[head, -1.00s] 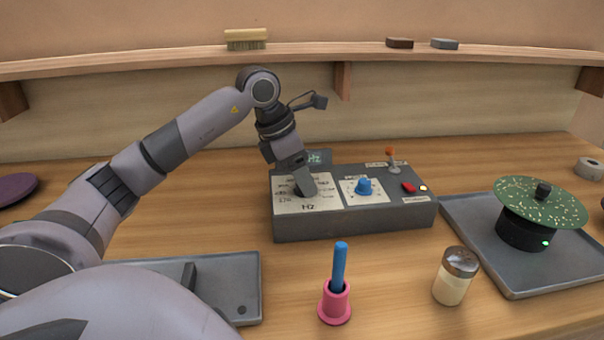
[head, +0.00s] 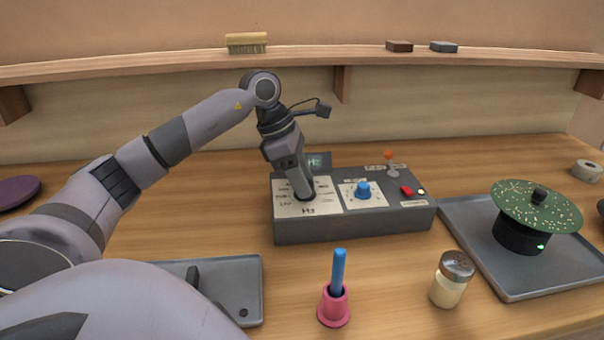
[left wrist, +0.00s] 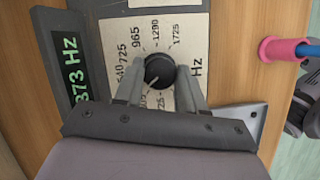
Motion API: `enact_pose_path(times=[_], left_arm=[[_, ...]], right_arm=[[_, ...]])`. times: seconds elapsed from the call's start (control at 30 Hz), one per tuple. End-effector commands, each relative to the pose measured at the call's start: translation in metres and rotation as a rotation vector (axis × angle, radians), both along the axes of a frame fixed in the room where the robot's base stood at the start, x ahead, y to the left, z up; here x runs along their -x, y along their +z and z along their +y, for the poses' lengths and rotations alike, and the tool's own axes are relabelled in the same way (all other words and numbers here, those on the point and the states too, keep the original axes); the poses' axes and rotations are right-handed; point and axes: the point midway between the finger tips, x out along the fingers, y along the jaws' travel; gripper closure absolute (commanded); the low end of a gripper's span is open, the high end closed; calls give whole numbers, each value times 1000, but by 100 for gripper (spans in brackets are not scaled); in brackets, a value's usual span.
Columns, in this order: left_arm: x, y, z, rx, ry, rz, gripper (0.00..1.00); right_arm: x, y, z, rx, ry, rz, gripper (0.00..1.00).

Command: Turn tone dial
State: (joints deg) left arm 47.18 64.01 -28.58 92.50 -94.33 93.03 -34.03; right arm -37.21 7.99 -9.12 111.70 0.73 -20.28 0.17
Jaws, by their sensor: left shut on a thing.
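The tone dial (left wrist: 159,70) is a round black knob on a white panel (left wrist: 207,22) with printed Hz numbers. It sits on the left part of the grey control box (head: 350,225). My left gripper (head: 304,194) points down at it from above. In the left wrist view the two fingers of my left gripper (left wrist: 160,76) are shut on the knob, one on each side. The knob's white mark points toward the lower left there. A display (left wrist: 70,65) shows green digits ending in "73 Hz"; its first digit is partly hidden. My right gripper is not in view.
The box also carries a blue knob (head: 363,189), a red switch (head: 406,190) and an orange-tipped lever (head: 390,160). In front stand a pink holder (head: 334,306) with a blue stick and a shaker (head: 452,279). A tray (head: 515,288) at right bears a green-topped black object (head: 536,209).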

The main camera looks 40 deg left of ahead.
Motion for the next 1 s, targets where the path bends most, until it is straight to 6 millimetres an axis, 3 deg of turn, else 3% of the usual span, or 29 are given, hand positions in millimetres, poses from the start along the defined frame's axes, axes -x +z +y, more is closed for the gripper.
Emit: enact_pose_path(times=[0.3, 0.8, 0.83, 0.9, 1.0], left_arm=[[-1, 2, 1, 1, -129, -4, 91], [-2, 2, 1, 0, -152, -5, 91], [-2, 2, 1, 0, -152, -5, 58], [-2, 2, 1, 0, -152, -5, 37], [-1, 1, 1, 0, -151, -4, 37]], right_arm=[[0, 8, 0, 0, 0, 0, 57], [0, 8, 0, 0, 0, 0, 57], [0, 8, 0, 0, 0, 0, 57], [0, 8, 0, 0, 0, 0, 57], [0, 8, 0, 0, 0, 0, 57]])
